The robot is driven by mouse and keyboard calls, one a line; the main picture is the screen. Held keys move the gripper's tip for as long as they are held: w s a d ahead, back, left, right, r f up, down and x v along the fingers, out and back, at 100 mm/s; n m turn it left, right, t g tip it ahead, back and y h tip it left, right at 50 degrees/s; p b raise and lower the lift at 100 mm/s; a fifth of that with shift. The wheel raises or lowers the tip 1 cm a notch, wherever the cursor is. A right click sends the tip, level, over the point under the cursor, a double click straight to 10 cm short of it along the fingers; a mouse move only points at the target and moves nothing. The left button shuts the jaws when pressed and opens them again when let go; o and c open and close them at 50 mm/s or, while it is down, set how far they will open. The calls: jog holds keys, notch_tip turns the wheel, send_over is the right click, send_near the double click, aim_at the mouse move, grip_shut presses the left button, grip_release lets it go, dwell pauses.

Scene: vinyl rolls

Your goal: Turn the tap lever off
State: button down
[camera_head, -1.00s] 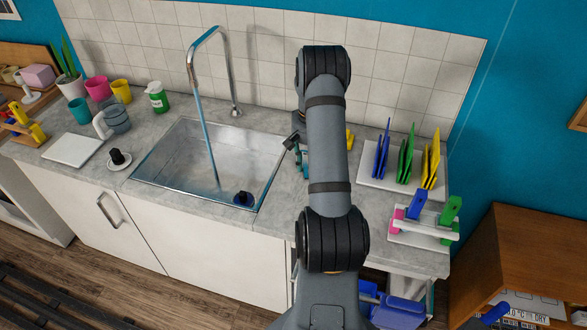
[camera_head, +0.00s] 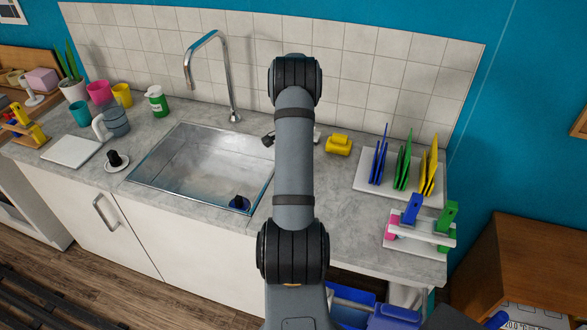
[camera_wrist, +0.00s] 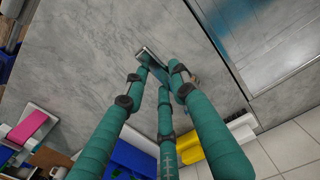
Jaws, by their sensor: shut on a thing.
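The chrome tap (camera_head: 228,75) stands behind the sink (camera_head: 190,165), its spout arched over the basin. No water runs from it. In the wrist view, the teal fingers of my gripper (camera_wrist: 161,82) close together on a small metal lever (camera_wrist: 149,55), whose end sticks out beyond the fingertips. Most of the lever is hidden by the fingers. In the head view, my arm hides the lever and nearly all of the gripper; only a small dark part shows left of the arm, near the sink's right edge.
A yellow object (camera_head: 339,145) lies just right of my arm. A rack with blue, green and yellow boards (camera_head: 404,160) stands farther right, with a white holder (camera_head: 420,233) in front. A green-and-white container (camera_head: 157,102) and mugs stand left of the tap.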

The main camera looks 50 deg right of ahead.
jog(key=c, duration=1.4)
grip_release()
notch_tip(320, 180, up, 12)
jog(key=shift+r, duration=0.1)
notch_tip(320, 180, down, 12)
jog(key=shift+f, duration=0.2)
jog(key=shift+r, duration=0.1)
jog(key=shift+s+d, duration=0.1)
jog(key=shift+s, duration=0.05)
